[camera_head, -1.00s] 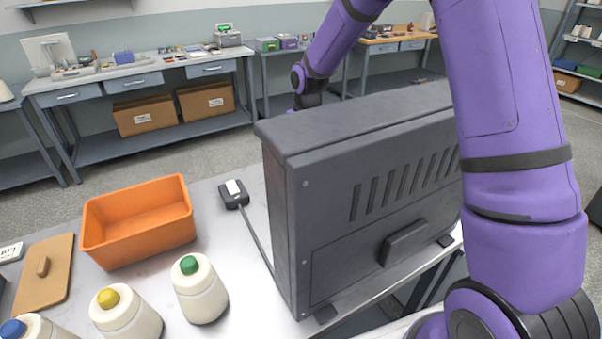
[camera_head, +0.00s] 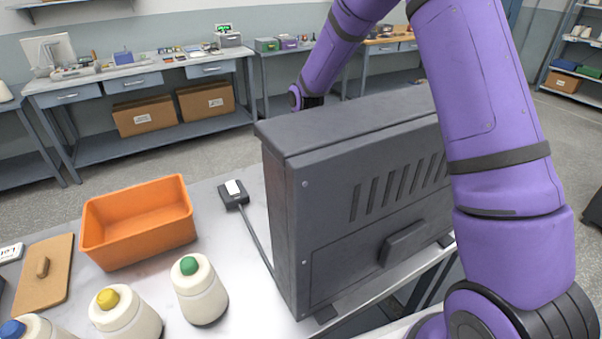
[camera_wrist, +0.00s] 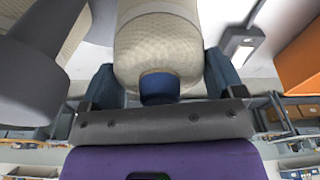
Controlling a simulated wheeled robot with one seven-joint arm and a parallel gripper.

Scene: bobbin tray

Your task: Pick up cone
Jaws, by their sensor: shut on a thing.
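In the wrist view a cream yarn cone (camera_wrist: 160,45) with a dark blue tip (camera_wrist: 159,88) sits between the two fingers of my gripper (camera_wrist: 163,74), which is shut on it. In the head view my gripper and this cone are hidden behind the dark grey machine (camera_head: 340,150). Three other cream cones stand at the table's near edge in the head view: one with a green tip (camera_head: 202,294), one with a yellow tip (camera_head: 128,318), and one with a blue tip (camera_head: 40,329), partly cut off.
An orange bin (camera_head: 140,249) and a tan board with a knob (camera_head: 41,290) lie on the table. A small switch box (camera_head: 233,195) with a cable stands beside the machine. In the wrist view a dark grey part (camera_wrist: 40,60) is close on the left.

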